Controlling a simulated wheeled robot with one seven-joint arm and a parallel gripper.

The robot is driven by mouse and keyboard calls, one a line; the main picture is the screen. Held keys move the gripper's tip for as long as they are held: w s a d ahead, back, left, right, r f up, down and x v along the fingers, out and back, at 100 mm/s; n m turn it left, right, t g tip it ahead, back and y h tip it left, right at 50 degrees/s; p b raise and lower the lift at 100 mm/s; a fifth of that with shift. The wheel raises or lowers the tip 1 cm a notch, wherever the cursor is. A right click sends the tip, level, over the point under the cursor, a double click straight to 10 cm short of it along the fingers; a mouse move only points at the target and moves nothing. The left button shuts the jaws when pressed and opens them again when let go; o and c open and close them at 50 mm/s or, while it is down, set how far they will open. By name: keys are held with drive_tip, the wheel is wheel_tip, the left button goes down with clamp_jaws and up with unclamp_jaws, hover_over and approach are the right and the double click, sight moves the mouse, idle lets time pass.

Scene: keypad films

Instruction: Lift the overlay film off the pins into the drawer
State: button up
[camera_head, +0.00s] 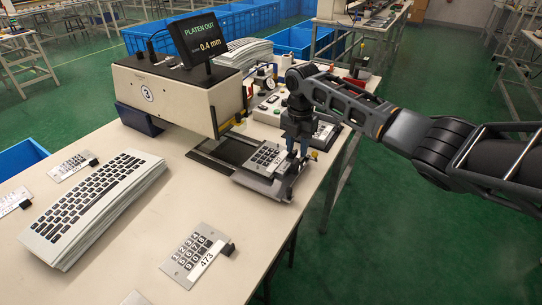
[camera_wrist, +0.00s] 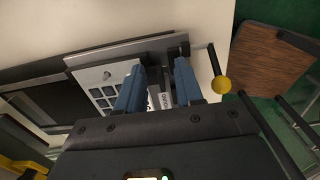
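A grey keypad overlay film (camera_head: 268,157) with dark square keys and a white label strip lies on the slid-out drawer (camera_head: 262,186) in front of the press. In the wrist view the film (camera_wrist: 92,78) shows left of and partly behind my fingers, and its label (camera_wrist: 154,97) shows between them. My gripper (camera_head: 298,148) points down over the right end of the film. Its two blue fingers (camera_wrist: 160,68) stand apart with a clear gap. The pins cannot be made out clearly, and the fingers hide part of the film's right end.
The press (camera_head: 165,92) stands behind the drawer; its display (camera_head: 200,40) reads "PLATEN OUT 0.4 mm". A yellow-knobbed lever (camera_wrist: 221,85) is right of my fingers.

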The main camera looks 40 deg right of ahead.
drive_tip(key=shift+c, duration=0.3)
clamp_jaws()
idle(0.4)
